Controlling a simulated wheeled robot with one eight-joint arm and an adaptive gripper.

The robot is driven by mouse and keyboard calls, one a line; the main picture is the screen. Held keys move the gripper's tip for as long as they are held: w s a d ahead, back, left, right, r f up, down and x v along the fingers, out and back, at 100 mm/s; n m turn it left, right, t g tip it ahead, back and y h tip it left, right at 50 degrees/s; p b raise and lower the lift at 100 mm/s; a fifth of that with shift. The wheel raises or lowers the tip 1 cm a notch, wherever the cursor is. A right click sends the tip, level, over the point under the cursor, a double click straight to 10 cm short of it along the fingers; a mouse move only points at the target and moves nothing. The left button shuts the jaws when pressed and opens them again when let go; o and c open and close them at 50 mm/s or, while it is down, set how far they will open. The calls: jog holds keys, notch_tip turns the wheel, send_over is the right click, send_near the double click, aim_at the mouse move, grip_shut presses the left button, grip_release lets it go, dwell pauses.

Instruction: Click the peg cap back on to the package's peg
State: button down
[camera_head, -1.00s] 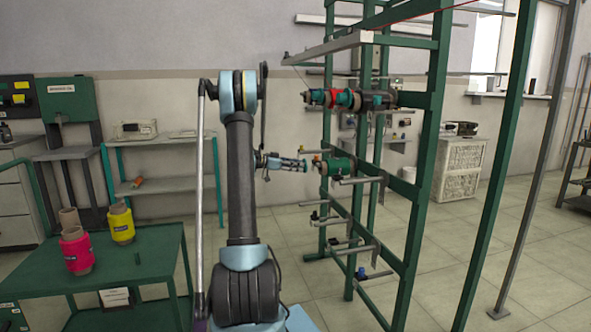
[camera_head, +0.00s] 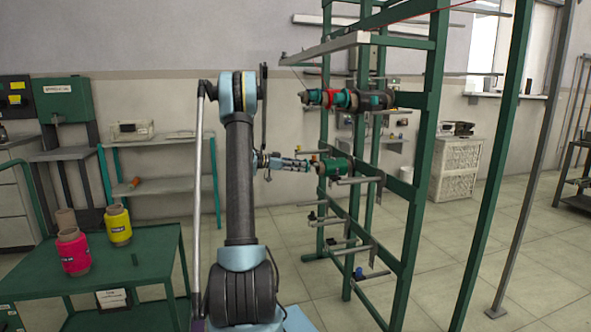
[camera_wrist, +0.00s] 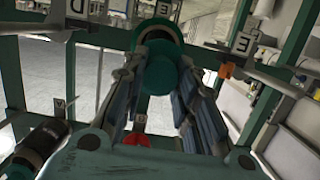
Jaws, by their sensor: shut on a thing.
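In the wrist view, my gripper (camera_wrist: 158,92) has its two dark fingers on either side of a teal round piece, which looks like the peg cap (camera_wrist: 160,74). The fingers are shut on it. Just beyond the cap is the end of the package (camera_wrist: 159,27), with a dark rim and a pale ring. In the head view, my gripper (camera_head: 309,165) points right at the green package (camera_head: 340,168) on the rack. The cap is too small to make out there. Whether it touches the peg is hidden.
The green rack (camera_head: 424,130) carries a red and teal package (camera_head: 335,98) above and bare pegs (camera_head: 347,249) below. A green table (camera_head: 130,275) at left holds a pink cone (camera_head: 73,252) and a yellow cone (camera_head: 118,226).

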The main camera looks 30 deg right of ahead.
jog(key=shift+r+x, duration=0.25)
jog(key=shift+x, duration=0.9)
jog(key=shift+r+x, duration=0.2)
jog(key=shift+x, duration=0.9)
jog(key=shift+d, duration=0.1)
jog(key=c, duration=1.2)
grip_release()
